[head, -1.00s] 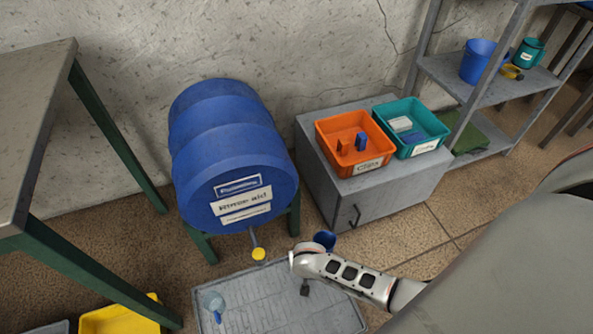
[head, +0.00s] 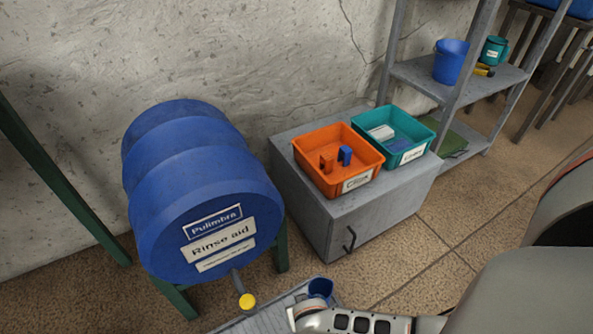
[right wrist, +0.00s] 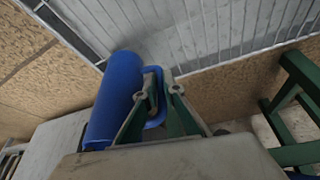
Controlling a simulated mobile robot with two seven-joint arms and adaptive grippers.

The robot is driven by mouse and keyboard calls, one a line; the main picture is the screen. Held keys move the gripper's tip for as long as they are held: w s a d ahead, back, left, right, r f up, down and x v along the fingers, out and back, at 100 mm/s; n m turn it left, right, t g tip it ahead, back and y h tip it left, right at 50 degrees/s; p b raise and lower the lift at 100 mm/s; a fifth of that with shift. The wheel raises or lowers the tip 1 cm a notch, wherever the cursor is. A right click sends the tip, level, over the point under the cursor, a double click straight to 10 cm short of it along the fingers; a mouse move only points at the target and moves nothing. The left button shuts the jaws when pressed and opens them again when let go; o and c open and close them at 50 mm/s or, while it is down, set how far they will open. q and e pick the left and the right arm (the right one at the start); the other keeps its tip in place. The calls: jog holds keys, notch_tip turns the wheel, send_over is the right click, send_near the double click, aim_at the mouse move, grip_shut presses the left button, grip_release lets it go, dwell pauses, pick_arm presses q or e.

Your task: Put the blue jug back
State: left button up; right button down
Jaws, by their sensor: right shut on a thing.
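The blue jug (right wrist: 117,95) fills the left middle of the right wrist view, with its loop handle on its right side. My right gripper (right wrist: 158,92) is shut on that handle. In the head view the jug (head: 320,288) shows at the bottom centre, above the grey slatted tray (head: 270,320), partly hidden by my right arm. Whether it touches the tray cannot be told. My left gripper is not in view.
A blue rinse aid barrel (head: 195,190) with a yellow-ended tap (head: 247,301) stands left. A grey cabinet (head: 345,235) carries an orange bin (head: 338,160) and a teal bin (head: 408,150). A shelf (head: 425,80) at upper right holds a blue container (head: 450,62) and a teal one (head: 493,50).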

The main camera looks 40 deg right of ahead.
jog(key=shift+w+r, duration=0.15)
jog(key=shift+w, duration=0.05)
jog(key=shift+s+f, duration=0.1)
jog(key=shift+f, duration=0.2)
jog(key=c, duration=2.2)
grip_release()
jog(key=shift+o, duration=0.2)
jog(key=shift+r, duration=0.1)
